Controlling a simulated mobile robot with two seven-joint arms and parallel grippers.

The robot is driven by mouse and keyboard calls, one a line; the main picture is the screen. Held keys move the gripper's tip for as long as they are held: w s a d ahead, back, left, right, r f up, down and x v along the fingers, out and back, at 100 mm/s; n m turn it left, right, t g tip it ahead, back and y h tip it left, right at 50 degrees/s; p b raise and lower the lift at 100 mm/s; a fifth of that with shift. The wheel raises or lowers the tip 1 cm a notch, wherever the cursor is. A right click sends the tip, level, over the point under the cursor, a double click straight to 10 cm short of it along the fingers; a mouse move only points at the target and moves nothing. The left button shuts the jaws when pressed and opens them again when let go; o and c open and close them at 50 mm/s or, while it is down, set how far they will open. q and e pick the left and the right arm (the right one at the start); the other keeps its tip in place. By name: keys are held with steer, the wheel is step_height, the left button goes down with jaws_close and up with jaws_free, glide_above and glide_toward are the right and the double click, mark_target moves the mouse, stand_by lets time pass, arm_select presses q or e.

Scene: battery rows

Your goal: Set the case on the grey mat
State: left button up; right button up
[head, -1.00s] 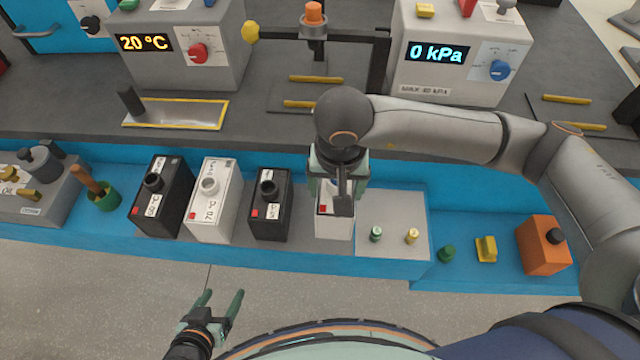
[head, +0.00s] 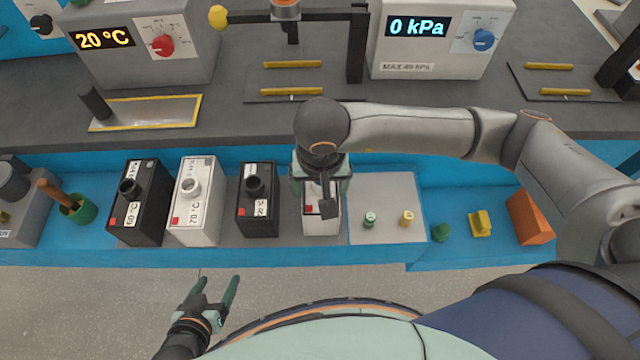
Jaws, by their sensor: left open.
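A white case (head: 320,224) with a red square on its front stands at the right end of a row of battery-like cases. My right gripper (head: 322,192) is over its top from above, with its fingers at the case's sides. The gripper hides much of the case, and I cannot tell whether it is closed on it. A light grey mat (head: 385,233) lies just right of this case. A green-topped and a yellow-topped small piece stand on it. My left gripper (head: 215,289) is open and empty, in front of the bench over the floor.
A black case (head: 258,215), a white case (head: 195,225) and another black case (head: 140,220) stand to the left. A green cup (head: 80,212) is farther left. An orange box (head: 528,218) and a yellow block (head: 480,225) are at right. Instruments stand behind.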

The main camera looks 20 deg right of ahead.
steer(key=shift+o, duration=0.9)
steer(key=shift+r, duration=0.2)
steer(key=shift+r+p, duration=0.3)
steer(key=shift+r, duration=0.05)
step_height(320, 180, up, 11)
steer(key=s, duration=0.1)
steer(key=shift+s+a, duration=0.25)
steer(key=shift+s, duration=0.15)
